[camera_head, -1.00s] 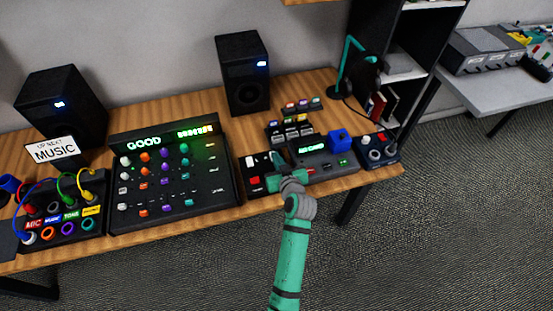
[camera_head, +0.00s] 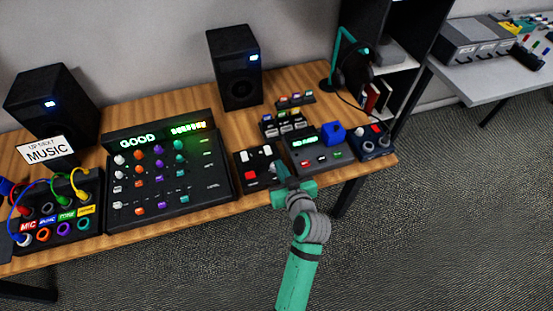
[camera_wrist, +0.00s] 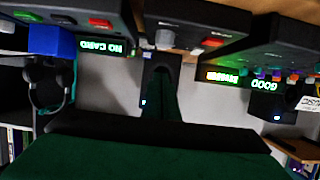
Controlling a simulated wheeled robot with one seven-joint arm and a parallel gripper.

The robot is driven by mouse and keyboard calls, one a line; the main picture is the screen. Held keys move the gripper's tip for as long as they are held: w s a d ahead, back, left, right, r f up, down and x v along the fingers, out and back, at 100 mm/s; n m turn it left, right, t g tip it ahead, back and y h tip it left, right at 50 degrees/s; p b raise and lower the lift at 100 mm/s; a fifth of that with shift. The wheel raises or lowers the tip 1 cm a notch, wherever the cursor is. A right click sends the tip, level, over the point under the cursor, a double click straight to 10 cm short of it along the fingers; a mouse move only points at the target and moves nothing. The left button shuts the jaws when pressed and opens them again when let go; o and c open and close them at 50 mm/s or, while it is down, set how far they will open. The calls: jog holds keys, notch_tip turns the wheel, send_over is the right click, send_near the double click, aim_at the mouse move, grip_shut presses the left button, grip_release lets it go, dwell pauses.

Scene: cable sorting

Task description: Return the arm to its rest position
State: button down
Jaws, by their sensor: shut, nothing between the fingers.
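My gripper (camera_head: 281,172) is at the end of my green and grey arm, at the front edge of the wooden desk (camera_head: 226,197). It is shut and empty, just in front of the small black box with white and red switches (camera_head: 258,166). In the wrist view the picture is upside down, and my dark green gripper (camera_wrist: 160,98) points toward a black speaker (camera_wrist: 158,72). Nothing is held.
The mixer panel reading GOOD (camera_head: 168,172) is to the left, with the cable box (camera_head: 62,215) beyond it. A card reader with a blue block (camera_head: 333,133) is to the right. Speakers stand behind. The floor in front (camera_head: 420,240) is clear.

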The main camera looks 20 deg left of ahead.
jog(key=shift+s+d, duration=0.1)
jog(key=shift+s, duration=0.15)
jog(key=shift+w, duration=0.1)
dwell(0.3)
jog(key=s+d+f+m+t+h, duration=0.1)
jog(key=s+d+f+m+h, duration=0.3)
jog(key=s, duration=0.4)
jog(key=s+d+f+m+t+h, duration=0.15)
jog(key=s+d+f, duration=0.3)
jog(key=s, duration=0.45)
jog(key=s+d+r, duration=0.1)
jog(key=s+r, duration=0.2)
jog(key=s, duration=0.3)
jog(key=s+d+r+m+t+h, duration=0.1)
jog(key=s+r, duration=0.2)
jog(key=s, duration=0.2)
jog(key=s+d+r+h, duration=0.1)
jog(key=s+d+r, duration=0.1)
jog(key=s, duration=0.4)
jog(key=shift+s+r, duration=0.35)
jog(key=shift+r, duration=0.05)
jog(key=shift+t, duration=0.25)
